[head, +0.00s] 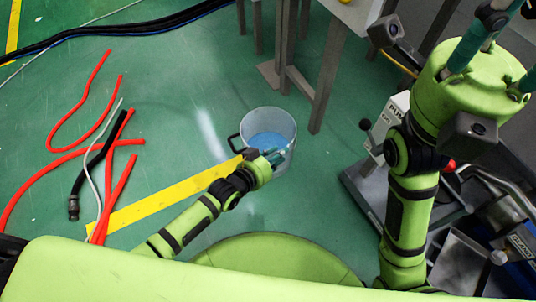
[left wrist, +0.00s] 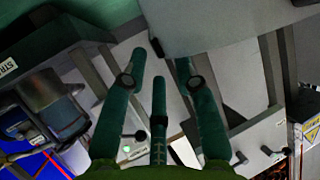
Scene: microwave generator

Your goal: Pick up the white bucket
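Red hoses (head: 85,148) and a black hose (head: 98,160) lie on the floor at left. A yellow floor line (head: 160,200) runs toward the bucket. Metal frame legs (head: 325,85) stand just behind it. Grey equipment (head: 370,195) stands at right.

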